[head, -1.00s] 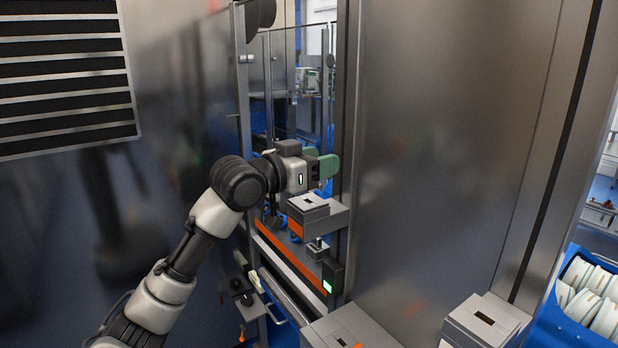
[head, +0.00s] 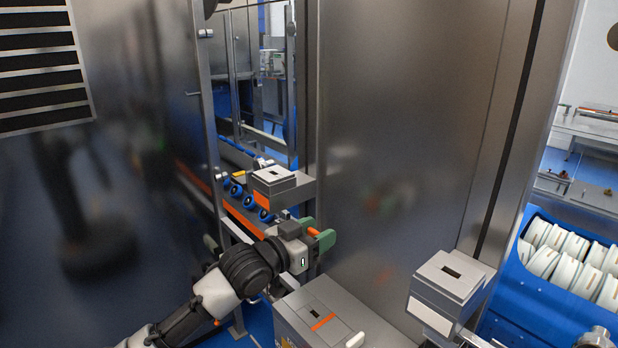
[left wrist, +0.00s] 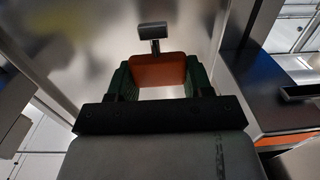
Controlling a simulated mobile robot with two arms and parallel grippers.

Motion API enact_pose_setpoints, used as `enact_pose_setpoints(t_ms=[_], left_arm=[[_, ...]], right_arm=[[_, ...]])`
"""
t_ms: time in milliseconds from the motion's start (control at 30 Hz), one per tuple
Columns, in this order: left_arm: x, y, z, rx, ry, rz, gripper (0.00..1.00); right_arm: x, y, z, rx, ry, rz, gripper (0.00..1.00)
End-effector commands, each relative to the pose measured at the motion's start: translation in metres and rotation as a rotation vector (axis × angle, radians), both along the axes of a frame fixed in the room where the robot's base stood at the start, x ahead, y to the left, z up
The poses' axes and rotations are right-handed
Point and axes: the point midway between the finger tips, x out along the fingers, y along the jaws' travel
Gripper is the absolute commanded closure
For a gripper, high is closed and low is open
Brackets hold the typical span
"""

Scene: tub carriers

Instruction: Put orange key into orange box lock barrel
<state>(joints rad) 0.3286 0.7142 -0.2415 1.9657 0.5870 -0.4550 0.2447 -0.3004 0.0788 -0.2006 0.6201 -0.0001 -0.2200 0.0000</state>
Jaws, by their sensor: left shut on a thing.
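My left gripper (head: 320,240) is shut on the orange key, whose orange head (head: 313,232) shows between the green fingers in the head view. The left wrist view shows the orange head (left wrist: 160,70) between both fingers, with a grey metal shank and end piece (left wrist: 153,31) pointing away. A grey box with an orange stripe (head: 322,322) and a dark slot in its top stands just below and in front of the gripper. The key is apart from that slot. My right gripper is not in view.
Another slotted box (head: 272,178), with an orange side, sits on a ledge behind the gripper. A slotted box with a white band (head: 435,314) stands at right. A steel panel (head: 400,130) rises behind. A blue tub (head: 520,290) holds several white discs.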

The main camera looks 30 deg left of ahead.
Motion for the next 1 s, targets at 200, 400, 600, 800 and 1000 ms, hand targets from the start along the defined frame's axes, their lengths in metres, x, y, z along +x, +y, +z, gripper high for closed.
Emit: enact_pose_setpoints(t_ms=[200,400,600,800,1000], left_arm=[[-0.015,-0.007,-0.065,0.006,0.001,-0.018,0.75],[-0.02,-0.009,-0.08,0.008,-0.005,-0.025,0.75],[-0.02,-0.009,-0.08,0.008,-0.005,-0.025,0.75],[-0.02,-0.009,-0.079,0.007,-0.004,-0.025,0.75],[-0.021,-0.009,-0.086,0.007,-0.004,-0.025,0.75]], right_arm=[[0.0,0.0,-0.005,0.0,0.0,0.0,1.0],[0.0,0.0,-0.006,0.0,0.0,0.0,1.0],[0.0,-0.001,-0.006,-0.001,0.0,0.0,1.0],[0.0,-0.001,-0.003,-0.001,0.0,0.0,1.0],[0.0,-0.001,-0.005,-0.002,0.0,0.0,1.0]])
